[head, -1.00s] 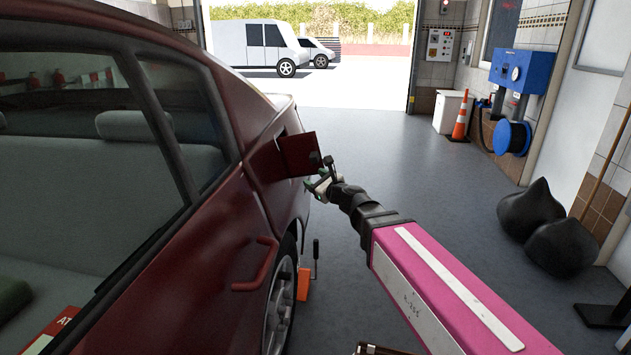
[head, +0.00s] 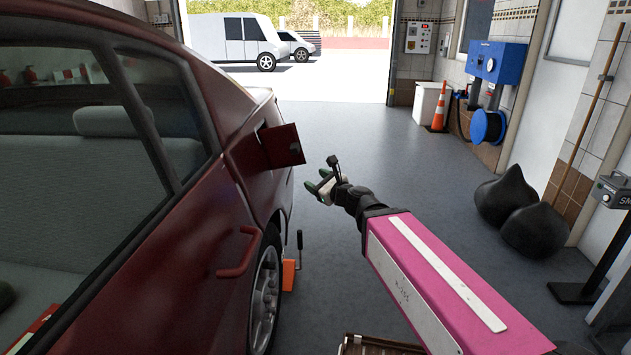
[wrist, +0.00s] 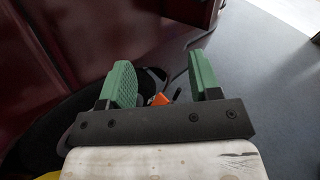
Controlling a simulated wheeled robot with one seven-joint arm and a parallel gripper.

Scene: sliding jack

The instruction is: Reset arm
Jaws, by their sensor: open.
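My gripper (head: 318,190) is at the end of my pink arm, to the right of the dark red car (head: 190,220), apart from its side. In the wrist view my gripper (wrist: 165,85) shows two green fingers spread wide with nothing between them. The car's small square flap (head: 283,145) stands open, to the left of and above my gripper. An orange jack (head: 289,275) with a black upright handle stands on the floor by the car's wheel. A bit of orange (wrist: 160,99) shows beyond the fingers in the wrist view.
The wheel (head: 266,295) is below the car's side. Black sacks (head: 520,215), an orange cone (head: 439,112) and a blue wall unit (head: 497,62) stand along the right. A brown box (head: 375,345) is near the bottom. The grey floor between is clear.

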